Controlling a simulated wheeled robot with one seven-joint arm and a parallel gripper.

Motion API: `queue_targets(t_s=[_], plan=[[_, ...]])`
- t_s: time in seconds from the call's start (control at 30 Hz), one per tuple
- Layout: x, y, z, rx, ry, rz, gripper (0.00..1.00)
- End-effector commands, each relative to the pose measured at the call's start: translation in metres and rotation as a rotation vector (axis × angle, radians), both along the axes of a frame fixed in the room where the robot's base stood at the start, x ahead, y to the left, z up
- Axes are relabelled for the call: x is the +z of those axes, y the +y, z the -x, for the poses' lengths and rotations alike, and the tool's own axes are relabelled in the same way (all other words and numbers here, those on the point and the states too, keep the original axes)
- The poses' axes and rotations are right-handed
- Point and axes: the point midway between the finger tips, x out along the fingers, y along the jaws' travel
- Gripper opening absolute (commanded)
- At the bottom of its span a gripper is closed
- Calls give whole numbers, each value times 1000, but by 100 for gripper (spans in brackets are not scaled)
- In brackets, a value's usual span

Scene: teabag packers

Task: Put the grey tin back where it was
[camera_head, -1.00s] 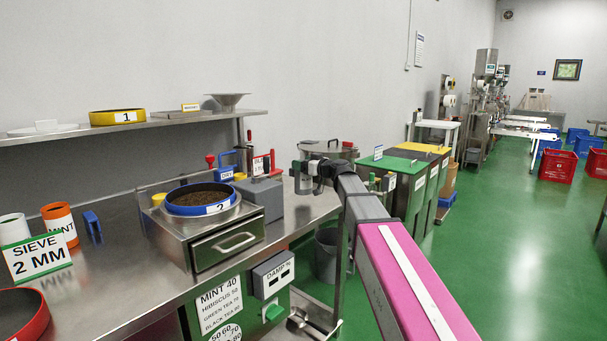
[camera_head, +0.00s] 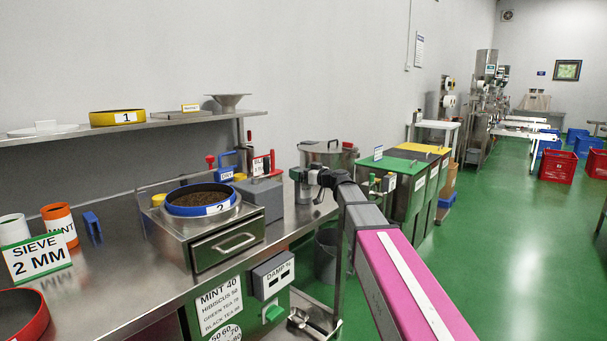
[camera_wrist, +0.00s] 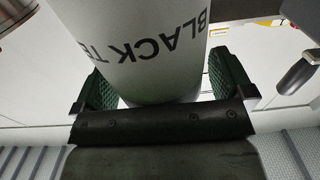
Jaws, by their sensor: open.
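A pale grey tin (camera_wrist: 135,45) with the lettering "BLACK TE" fills the top middle of the wrist view. My gripper (camera_wrist: 160,85) is open, with one green-padded finger on each side of the tin. Whether the pads touch it I cannot tell. In the head view my gripper (camera_head: 308,178) is low at the far right end of the steel bench, and the tin (camera_head: 303,194) shows there small, partly hidden by my gripper. The tin appears upright on the bench.
A steel pot (camera_head: 328,154) stands just behind my gripper. A grey block (camera_head: 262,200), a scale with a blue sieve (camera_head: 200,198) and red-handled tools (camera_head: 262,165) stand to the left. Green and yellow-lidded bins (camera_head: 405,180) are to the right.

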Motion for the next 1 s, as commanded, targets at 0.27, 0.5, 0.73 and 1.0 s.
queue_targets(t_s=[0.27,0.5,0.73,1.0], plan=[[1,-19,17,-2,0,0,99],[1,-58,47,-2,0,0,99],[1,-85,68,-1,0,0,99],[1,-95,74,0,0,0,99]])
